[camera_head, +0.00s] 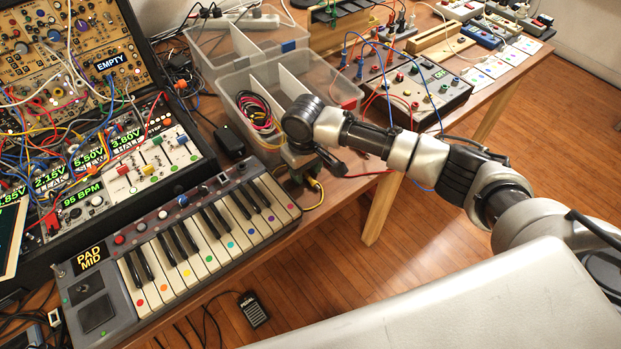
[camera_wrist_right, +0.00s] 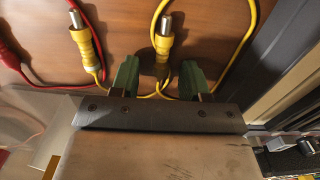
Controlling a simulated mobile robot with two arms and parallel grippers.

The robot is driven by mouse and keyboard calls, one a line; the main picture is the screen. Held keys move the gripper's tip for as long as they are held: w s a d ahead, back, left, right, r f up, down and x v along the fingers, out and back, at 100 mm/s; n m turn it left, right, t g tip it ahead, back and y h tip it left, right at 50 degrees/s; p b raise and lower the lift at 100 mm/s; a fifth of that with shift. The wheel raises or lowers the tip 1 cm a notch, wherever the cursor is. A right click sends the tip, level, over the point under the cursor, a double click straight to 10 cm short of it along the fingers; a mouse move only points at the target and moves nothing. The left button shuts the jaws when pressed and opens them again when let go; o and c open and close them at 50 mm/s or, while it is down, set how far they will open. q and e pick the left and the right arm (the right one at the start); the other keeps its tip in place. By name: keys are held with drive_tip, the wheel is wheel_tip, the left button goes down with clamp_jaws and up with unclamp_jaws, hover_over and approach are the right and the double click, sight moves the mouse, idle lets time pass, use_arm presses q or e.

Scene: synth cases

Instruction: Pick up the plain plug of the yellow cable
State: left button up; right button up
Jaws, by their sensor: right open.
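The yellow cable (camera_wrist_right: 247,40) lies on the wooden table and ends in two yellow plugs with metal tips. One yellow plug (camera_wrist_right: 161,48) lies ahead of and between the green fingertips of my right gripper (camera_wrist_right: 158,82). The other yellow plug (camera_wrist_right: 83,42) lies to the left, outside the fingers. My right gripper is open and empty. In the head view it hangs (camera_head: 303,172) beside the keyboard's right end, with part of the yellow cable (camera_head: 319,192) showing next to it. My left gripper is not in view.
A red cable (camera_wrist_right: 38,78) with a red plug lies left of the yellow plugs. The keyboard (camera_head: 190,240) stands close beside my right gripper. A clear divided bin (camera_head: 345,92) with coiled cables is behind it. The table's edge is near.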

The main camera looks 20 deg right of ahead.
clamp_jaws()
drive_tip(key=shift+r, duration=0.1)
